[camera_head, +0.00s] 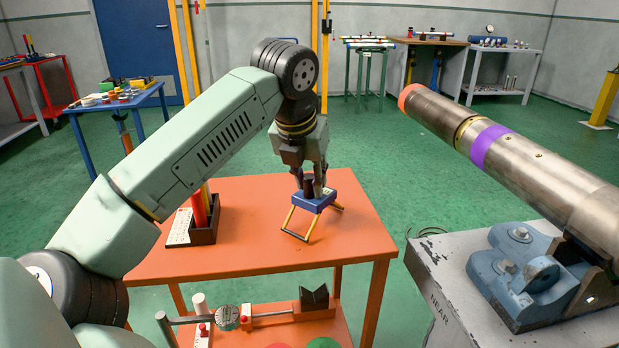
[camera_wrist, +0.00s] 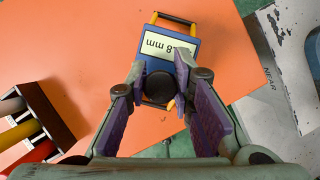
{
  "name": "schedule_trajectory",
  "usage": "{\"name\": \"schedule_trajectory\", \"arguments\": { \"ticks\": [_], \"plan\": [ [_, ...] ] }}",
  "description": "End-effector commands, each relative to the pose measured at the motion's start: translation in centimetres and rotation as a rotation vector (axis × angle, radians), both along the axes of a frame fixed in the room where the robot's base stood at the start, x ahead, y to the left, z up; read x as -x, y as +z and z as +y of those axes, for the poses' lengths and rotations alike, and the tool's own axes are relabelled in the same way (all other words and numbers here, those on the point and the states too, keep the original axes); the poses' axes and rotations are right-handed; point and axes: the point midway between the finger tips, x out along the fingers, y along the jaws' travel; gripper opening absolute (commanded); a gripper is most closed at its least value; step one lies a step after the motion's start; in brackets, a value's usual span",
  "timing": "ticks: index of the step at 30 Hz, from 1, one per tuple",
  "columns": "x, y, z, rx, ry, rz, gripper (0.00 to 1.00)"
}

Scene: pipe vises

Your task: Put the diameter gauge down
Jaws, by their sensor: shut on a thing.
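The diameter gauge (camera_head: 313,201) is a blue box with yellow bar legs and a black knob on top. My gripper (camera_head: 312,184) points down over the orange table (camera_head: 250,255) and is shut on the knob. The gauge is upright at the right half of the tabletop, with its legs at or just above the surface; I cannot tell if they touch. In the wrist view, the black knob sits between the fingertips (camera_wrist: 158,82), and the gauge's display (camera_wrist: 168,47) reads upside down, ending in "8 mm", partly hidden.
A dark rack (camera_head: 205,232) with coloured sticks stands on the table's left. A steel pipe (camera_head: 500,150) with a purple band lies in a blue vise (camera_head: 520,270) at right. The lower shelf holds a dial instrument (camera_head: 228,317) and a dark V-block (camera_head: 314,300). The tabletop around the gauge is clear.

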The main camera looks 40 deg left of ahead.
Motion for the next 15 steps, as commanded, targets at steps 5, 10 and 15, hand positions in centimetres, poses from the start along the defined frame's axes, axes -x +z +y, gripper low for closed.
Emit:
{"name": "schedule_trajectory", "arguments": {
  "ticks": [5, 10, 15],
  "plan": [
    [-0.01, -0.12, 0.00, -0.001, 0.000, -0.002, 0.00],
    [0.01, -0.22, -0.01, 0.000, 0.000, 0.000, 0.29],
    [0.02, -0.21, -0.01, 0.000, 0.000, 0.000, 0.40]
  ]
}}
